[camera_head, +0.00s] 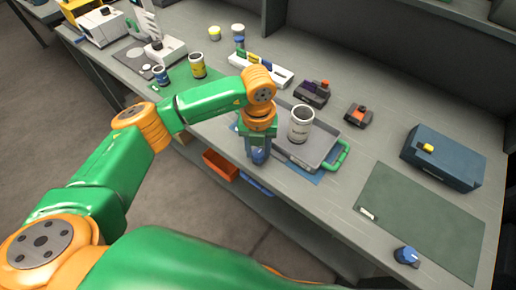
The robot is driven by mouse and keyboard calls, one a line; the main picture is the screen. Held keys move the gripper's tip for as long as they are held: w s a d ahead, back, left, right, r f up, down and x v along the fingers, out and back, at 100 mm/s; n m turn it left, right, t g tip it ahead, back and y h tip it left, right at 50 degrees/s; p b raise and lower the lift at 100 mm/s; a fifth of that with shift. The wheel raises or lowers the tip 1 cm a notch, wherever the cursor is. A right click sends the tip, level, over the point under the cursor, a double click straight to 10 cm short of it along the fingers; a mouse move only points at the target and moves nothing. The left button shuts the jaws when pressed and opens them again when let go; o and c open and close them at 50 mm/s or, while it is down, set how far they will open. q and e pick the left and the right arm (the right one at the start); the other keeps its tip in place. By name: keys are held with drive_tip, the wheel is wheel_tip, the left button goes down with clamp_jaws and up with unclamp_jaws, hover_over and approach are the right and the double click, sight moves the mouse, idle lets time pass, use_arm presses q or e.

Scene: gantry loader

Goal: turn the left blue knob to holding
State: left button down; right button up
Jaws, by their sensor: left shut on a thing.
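My left gripper (259,153) points down at the front edge of the workbench, just left of the grey tray. Its jaws are shut around a blue knob (259,158), which is mostly hidden by the fingers. The knob's pointer and any marked positions cannot be read. A second blue knob (406,255) stands free at the front right of the bench, near the edge of a green mat. My right gripper is not in view.
Right beside my left gripper is a grey tray (322,150) with a green handle (342,156) and a pale can (301,123). A dark blue box (442,158) stands at the right. An orange bin (220,165) is below the bench edge. The green mat (420,222) is mostly bare.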

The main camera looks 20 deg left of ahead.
sight(258, 153)
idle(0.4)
use_arm(q)
drive_tip(key=shift+c, duration=2.2)
unclamp_jaws()
drive_tip(key=shift+r, duration=0.1)
wheel_tip(258, 153, up, 7)
drive_tip(key=shift+b, duration=0.9)
